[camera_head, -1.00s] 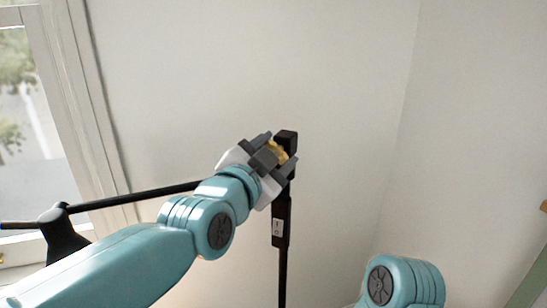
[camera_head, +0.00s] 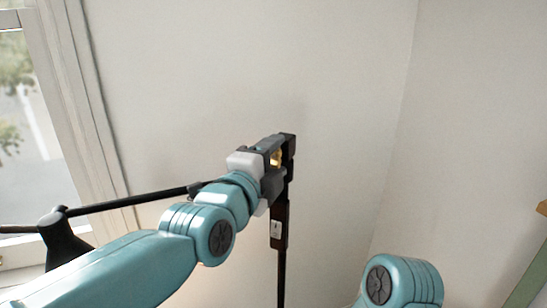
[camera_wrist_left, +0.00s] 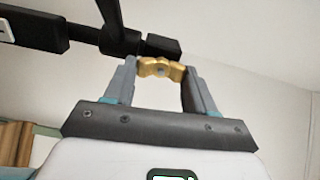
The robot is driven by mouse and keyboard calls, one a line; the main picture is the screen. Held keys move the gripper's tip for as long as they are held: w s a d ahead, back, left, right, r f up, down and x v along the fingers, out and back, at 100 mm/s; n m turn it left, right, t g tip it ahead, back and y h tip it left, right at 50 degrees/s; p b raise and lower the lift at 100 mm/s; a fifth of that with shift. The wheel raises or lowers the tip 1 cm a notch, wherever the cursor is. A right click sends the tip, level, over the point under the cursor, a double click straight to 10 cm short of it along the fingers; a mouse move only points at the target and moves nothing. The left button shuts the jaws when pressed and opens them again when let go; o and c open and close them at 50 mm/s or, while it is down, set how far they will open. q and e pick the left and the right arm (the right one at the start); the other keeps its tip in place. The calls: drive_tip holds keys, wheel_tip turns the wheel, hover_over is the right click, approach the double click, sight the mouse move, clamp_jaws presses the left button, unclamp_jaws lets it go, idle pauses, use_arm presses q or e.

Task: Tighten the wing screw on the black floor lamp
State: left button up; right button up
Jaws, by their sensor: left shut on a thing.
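The black floor lamp (camera_head: 282,265) stands in front of the white wall, with its upright pole at the picture's middle and its arm reaching left to a dark shade (camera_head: 62,240). The brass wing screw (camera_head: 276,158) sits at the joint near the top of the pole. My left gripper (camera_head: 275,160) is at that joint with its jaws around the screw. In the left wrist view the gold wing screw (camera_wrist_left: 160,68) lies between the two grey fingertips, its wings spanning from one finger to the other. My right gripper is out of the picture.
A window (camera_head: 30,120) with a white frame is at the left. The wall corner is right of the lamp. A green and wooden edge (camera_head: 530,280) shows at the lower right. The space between lamp and corner looks clear.

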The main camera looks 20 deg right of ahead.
use_arm(q)
drive_tip(key=shift+m, duration=0.6)
drive_tip(key=o, duration=1)
drive_tip(key=shift+o, duration=0.2)
drive_tip(key=shift+s+a, duration=0.25)
drive_tip(key=b+v, duration=0.3)
drive_tip(key=v, duration=1.2)
drive_tip(key=shift+a, duration=0.25)
drive_tip(key=shift+s, duration=0.15)
